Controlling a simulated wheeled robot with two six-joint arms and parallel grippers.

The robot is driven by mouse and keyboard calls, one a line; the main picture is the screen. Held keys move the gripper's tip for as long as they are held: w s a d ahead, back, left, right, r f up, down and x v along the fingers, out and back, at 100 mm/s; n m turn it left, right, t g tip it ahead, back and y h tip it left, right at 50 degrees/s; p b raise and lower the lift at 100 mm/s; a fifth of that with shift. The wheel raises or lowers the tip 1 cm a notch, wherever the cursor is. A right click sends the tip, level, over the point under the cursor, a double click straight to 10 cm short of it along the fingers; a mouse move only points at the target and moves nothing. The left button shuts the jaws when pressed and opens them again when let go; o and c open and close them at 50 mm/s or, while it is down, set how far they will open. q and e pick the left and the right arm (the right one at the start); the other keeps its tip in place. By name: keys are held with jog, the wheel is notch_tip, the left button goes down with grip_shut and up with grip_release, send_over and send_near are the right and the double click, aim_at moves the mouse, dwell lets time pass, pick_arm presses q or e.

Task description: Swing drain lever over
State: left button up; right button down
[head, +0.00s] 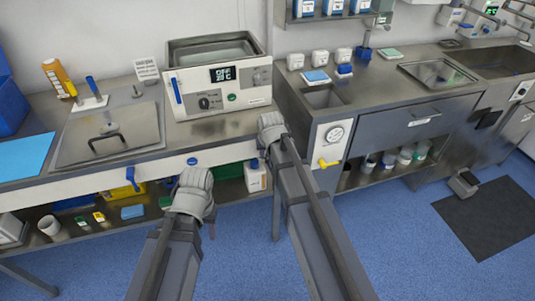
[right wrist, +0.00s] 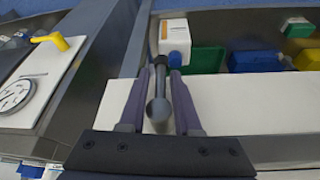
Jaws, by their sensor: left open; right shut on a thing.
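A dark grey lever with a rounded end, which I take to be the drain lever (right wrist: 158,110), lies between the two purple fingers of my right gripper (right wrist: 165,76) in the right wrist view. The fingers are shut on it. In the head view my right gripper (head: 269,122) is at the counter's front edge, just right of the water bath (head: 218,90); its own wrist hides the lever there. My left gripper (head: 197,175) is in front of the white counter front, away from the lever. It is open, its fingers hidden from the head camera.
A yellow handle (head: 329,163) sits below a round gauge (head: 334,134) to the right of my right gripper. A blue handle (head: 131,178) and a blue knob (head: 192,161) are on the counter front. A white container (head: 255,177) stands on the shelf below.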

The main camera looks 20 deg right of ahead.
jog(key=shift+a, duration=0.1)
dwell(0.6)
jog(key=shift+a+y, duration=0.2)
jog(key=shift+y, duration=0.7)
jog(key=a+r+m+y+b, duration=0.1)
jog(key=y+b, duration=0.3)
jog(key=m+y+b, duration=0.1)
jog(key=y+b, duration=0.3)
jog(key=a+r+m+t+y+b, duration=0.1)
jog(key=y+b, duration=0.3)
jog(key=y, duration=0.1)
jog(key=shift+s+a+r+m+b, duration=0.1)
jog(key=shift+a+r+m+b, duration=0.2)
jog(key=shift+a+b, duration=0.05)
jog(key=shift+r, duration=0.1)
